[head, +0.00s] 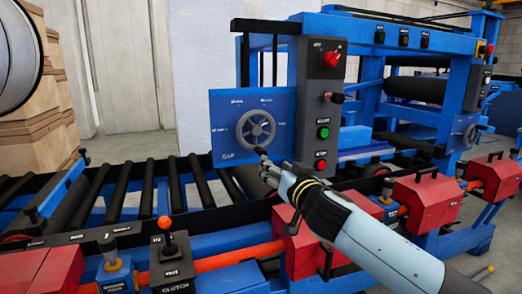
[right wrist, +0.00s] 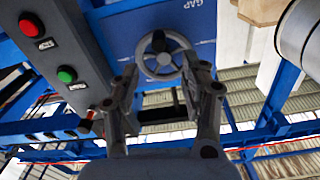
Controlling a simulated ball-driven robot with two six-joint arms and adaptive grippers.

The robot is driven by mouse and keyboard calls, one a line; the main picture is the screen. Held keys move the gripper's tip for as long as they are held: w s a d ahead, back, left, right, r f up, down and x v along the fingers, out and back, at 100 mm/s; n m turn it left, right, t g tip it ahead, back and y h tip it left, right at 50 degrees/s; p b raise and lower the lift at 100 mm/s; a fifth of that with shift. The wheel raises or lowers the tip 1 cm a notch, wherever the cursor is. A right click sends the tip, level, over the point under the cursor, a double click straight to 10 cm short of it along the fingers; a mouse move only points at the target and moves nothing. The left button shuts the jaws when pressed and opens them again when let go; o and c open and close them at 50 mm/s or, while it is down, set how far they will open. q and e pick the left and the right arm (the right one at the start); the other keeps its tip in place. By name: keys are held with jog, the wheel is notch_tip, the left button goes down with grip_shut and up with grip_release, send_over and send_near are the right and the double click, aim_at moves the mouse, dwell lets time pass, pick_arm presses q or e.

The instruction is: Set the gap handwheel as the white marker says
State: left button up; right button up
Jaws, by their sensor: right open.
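The gap handwheel (head: 256,129) is a grey spoked wheel on an upright blue panel (head: 222,112) marked GAP. Small white labels are spread around the wheel, too small to read; I cannot tell which is the marker. My right gripper (head: 266,163) is just below and in front of the wheel in the head view. In the right wrist view the gripper (right wrist: 167,72) is open, its fingers on either side of the handwheel (right wrist: 164,60). A dark knob (right wrist: 158,41) shows on the wheel's rim. I cannot tell whether the fingers touch the rim. My left gripper is out of view.
A grey control box (head: 320,100) with red and green buttons stands right of the panel. A roller conveyor (head: 130,190) runs at left. Red blocks (head: 425,200) and a lever box (head: 172,262) line the front.

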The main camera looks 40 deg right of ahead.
aim_at(262, 153)
jog(key=p+x, duration=0.1)
jog(key=x, duration=0.3)
jog(key=shift+w+d+r, duration=0.15)
jog(key=shift+d, duration=0.1)
jog(key=x, duration=0.5)
jog(key=shift+w+a, duration=0.1)
jog(key=shift+w, duration=0.5)
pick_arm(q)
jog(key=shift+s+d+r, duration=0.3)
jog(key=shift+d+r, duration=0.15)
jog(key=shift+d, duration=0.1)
pick_arm(e)
jog(key=shift+c, duration=0.4)
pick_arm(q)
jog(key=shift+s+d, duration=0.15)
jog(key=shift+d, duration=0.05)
pick_arm(e)
grip_shut()
